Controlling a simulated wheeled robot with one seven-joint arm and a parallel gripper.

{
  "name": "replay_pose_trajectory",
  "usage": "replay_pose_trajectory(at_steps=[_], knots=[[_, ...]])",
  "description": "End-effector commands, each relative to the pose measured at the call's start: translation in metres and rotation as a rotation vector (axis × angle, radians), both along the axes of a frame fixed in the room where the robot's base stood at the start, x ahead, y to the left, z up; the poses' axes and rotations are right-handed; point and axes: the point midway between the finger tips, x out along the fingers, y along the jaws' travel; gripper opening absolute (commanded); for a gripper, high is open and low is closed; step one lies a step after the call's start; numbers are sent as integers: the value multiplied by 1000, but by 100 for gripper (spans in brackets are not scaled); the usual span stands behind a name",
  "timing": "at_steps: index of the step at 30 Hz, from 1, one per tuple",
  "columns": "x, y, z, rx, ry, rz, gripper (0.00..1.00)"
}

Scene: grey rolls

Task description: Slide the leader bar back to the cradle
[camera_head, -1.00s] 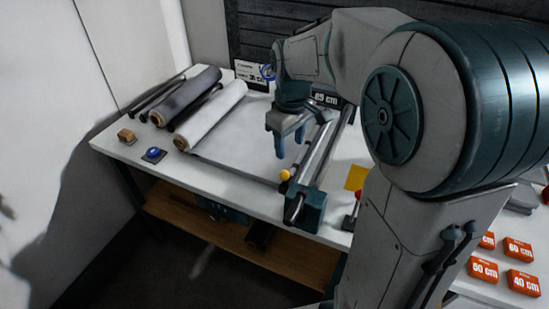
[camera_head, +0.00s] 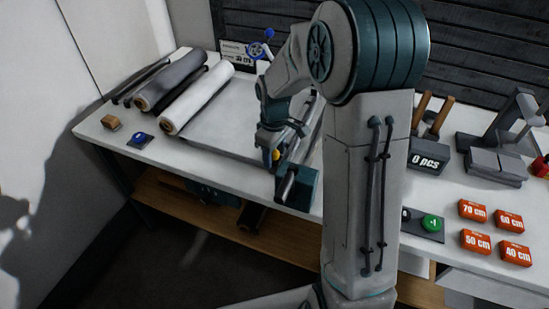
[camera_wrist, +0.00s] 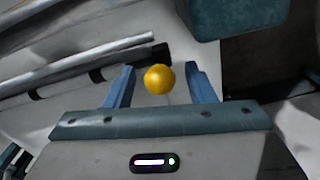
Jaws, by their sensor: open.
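A yellow ball knob (camera_wrist: 159,79) sits between the two blue fingers of my gripper (camera_wrist: 159,69) in the wrist view, with gaps to the fingers. My gripper is open around it and I see no grip on it. The knob (camera_head: 276,154) also shows beside my gripper (camera_head: 271,156) in the head view, near the table's front edge. The leader bar that seems to carry the knob is mostly hidden by my gripper and arm. Two rolls, a dark one (camera_head: 172,80) and a white one (camera_head: 197,97), lie at the left; I cannot tell which part is the cradle.
A teal-ended rail (camera_head: 297,188) stands just right of my gripper. Orange length tiles (camera_head: 476,240) and a green button (camera_head: 431,223) lie right. The pale sheet (camera_head: 220,118) between is clear.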

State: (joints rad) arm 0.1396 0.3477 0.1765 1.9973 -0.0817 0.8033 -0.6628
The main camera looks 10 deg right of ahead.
Motion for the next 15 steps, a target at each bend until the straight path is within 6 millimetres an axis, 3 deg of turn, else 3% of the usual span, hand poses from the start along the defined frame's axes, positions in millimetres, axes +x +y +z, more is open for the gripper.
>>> replay_pose_trajectory(at_steps=[6,15], knots=[[0,0,-20,-1,1,0,50],[0,0,-23,-1,-1,0,50]])
